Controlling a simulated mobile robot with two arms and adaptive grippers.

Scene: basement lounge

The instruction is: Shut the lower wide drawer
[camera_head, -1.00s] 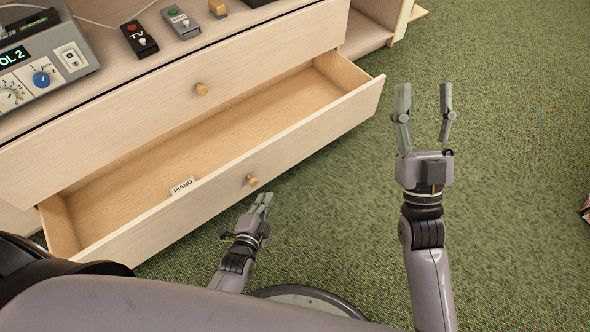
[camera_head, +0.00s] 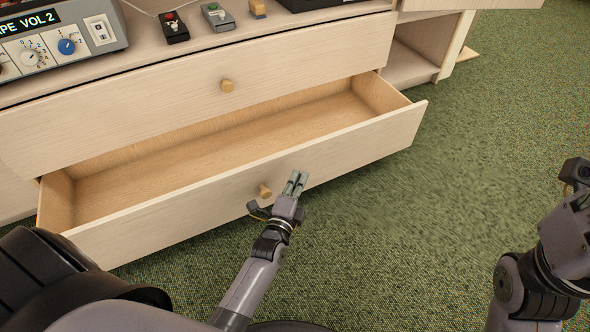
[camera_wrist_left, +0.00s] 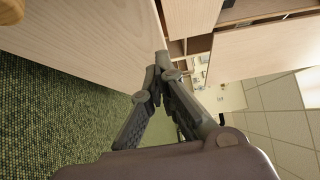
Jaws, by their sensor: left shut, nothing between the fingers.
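The lower wide drawer (camera_head: 340,145) is pale wood and stands open in the head view, its empty inside showing. Its round wooden knob (camera_head: 265,191) is on the front. My left gripper (camera_head: 297,182) is shut and empty, with its fingertips just right of the knob, at or close to the drawer front; I cannot tell if they touch. In the left wrist view the shut fingers (camera_wrist_left: 160,68) lie beside the pale drawer front (camera_wrist_left: 95,35).
The upper drawer (camera_head: 180,100) above is shut. A grey device with dials (camera_head: 65,40) and small switch boxes (camera_head: 217,16) stand on the cabinet top. An open cubby (camera_head: 415,60) is at the right. Green carpet (camera_head: 430,200) is clear in front.

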